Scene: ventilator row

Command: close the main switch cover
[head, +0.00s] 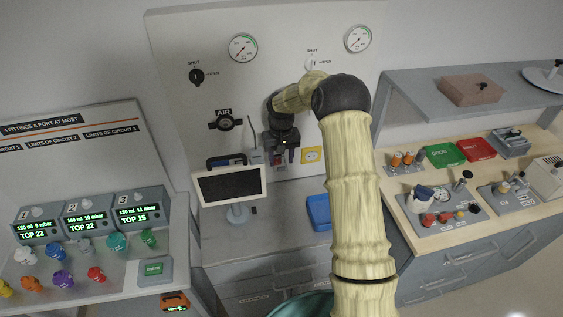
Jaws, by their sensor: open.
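My gripper (284,156) is in front of the pale upright panel, between the monitor and a small yellow square plate. Its fingers point at the panel and look apart, with nothing clearly between them. The yellow plate (312,155) is on the panel just right of the gripper and may belong to the main switch. A thin pale part (256,154) stands just left of the gripper; I cannot tell whether it is the switch cover. My gripper and arm hide part of the panel, and contact with it cannot be made out.
A monitor (230,186) stands left of the gripper. The panel bears two gauges (243,47), (358,38) and an AIR valve (224,120). A blue tray (319,212) lies below. A worktop with fittings (440,205) is at right, a display bench (90,215) at left.

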